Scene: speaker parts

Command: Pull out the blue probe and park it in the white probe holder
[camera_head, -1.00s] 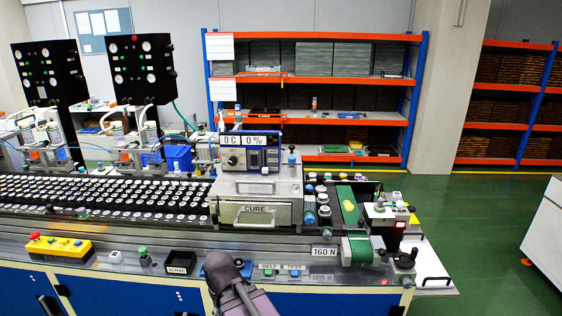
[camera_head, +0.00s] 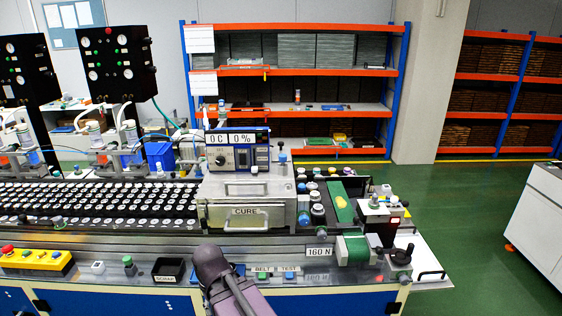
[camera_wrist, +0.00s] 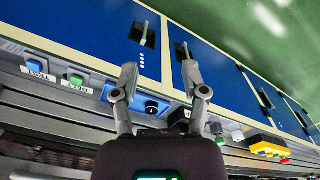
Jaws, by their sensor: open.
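A small blue-topped piece (camera_head: 282,157) stands upright at the right end of the top of the CURE box (camera_head: 246,213); it may be the blue probe, but it is too small to be sure. I cannot pick out the white probe holder with certainty. A slim white upright piece (camera_head: 221,106) shows behind the display unit. My gripper (camera_wrist: 159,72) is open and empty in the wrist view, its fingers spread in front of the bench's blue front panels. It is far from the blue-topped piece. The head view shows only my arm at the bottom, not the fingers.
The display unit (camera_head: 236,150) stands on the CURE box. A conveyor full of round parts (camera_head: 90,208) runs to the left. A black SCRAP bin (camera_head: 168,270), a yellow button box (camera_head: 36,262) and a green belt unit (camera_head: 354,249) line the bench front. Green floor is free at right.

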